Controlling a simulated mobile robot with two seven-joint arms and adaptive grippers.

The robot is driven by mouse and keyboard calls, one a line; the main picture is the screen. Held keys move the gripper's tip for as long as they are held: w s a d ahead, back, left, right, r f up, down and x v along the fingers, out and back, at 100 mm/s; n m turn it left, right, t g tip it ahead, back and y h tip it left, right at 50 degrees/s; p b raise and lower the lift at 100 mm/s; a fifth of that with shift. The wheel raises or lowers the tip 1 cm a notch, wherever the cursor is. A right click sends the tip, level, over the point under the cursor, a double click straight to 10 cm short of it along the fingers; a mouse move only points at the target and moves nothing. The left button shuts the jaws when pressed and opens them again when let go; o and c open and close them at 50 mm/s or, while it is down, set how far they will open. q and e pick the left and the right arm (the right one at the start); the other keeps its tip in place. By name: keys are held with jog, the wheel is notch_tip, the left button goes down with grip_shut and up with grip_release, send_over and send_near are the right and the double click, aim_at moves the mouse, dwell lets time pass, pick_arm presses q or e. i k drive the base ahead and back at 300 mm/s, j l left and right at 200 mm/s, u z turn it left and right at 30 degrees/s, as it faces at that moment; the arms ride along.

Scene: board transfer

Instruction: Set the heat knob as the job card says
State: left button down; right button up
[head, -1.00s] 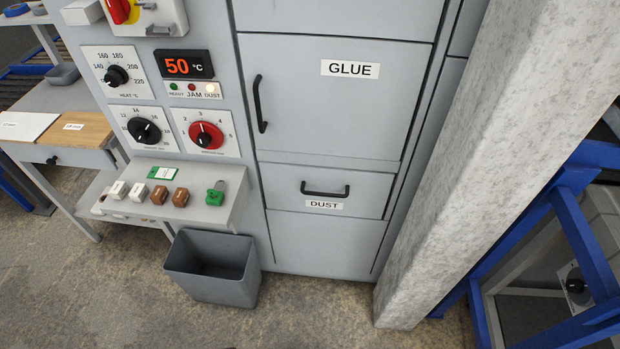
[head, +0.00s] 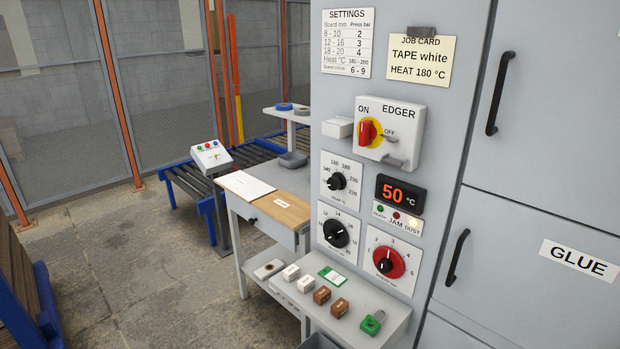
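The heat knob (head: 338,181) is a black dial on a white plate marked HEAT °C, on the grey edger cabinet's front. Its scale runs from 140 up to 220; the exact pointer setting is too small to read surely. The job card (head: 406,60), held by a dark clip at the top of the cabinet, reads TAPE white, HEAT 180 °C. The display (head: 399,194) below the main switch shows 50 °C in orange. Neither of my grippers is in view.
The red and yellow EDGER main switch (head: 369,132) sits above the dials. A black dial (head: 337,233) and a red dial (head: 389,258) are below. A shelf (head: 395,318) with small blocks and a green padlock juts out underneath. A side table (head: 250,227) stands left; open floor lies front left.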

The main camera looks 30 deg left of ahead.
aim_at(337, 181)
jog(key=u, duration=0.85)
